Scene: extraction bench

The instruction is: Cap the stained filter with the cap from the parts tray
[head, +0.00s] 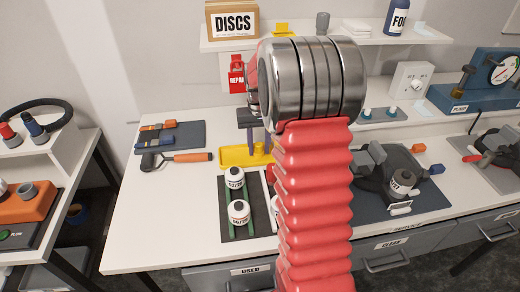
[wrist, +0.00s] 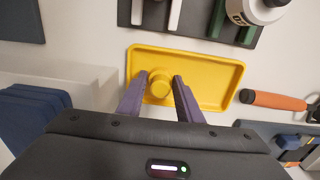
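The yellow parts tray (wrist: 215,88) lies on the bench, and it also shows in the head view (head: 232,160). A round yellow cap (wrist: 159,84) sits in it. My gripper (wrist: 160,82) is open, with its purple fingers on either side of the cap; I cannot tell whether either touches it. In the head view my gripper (head: 258,138) points down over the tray, partly hidden by my arm. I cannot make out stains clearly.
White filters (head: 239,212) stand on a black rack with green rails, in front of the tray. An orange-handled tool (head: 185,158) lies to the left. A DISCS box (head: 233,22) is on the shelf above. Bare bench lies at the front left.

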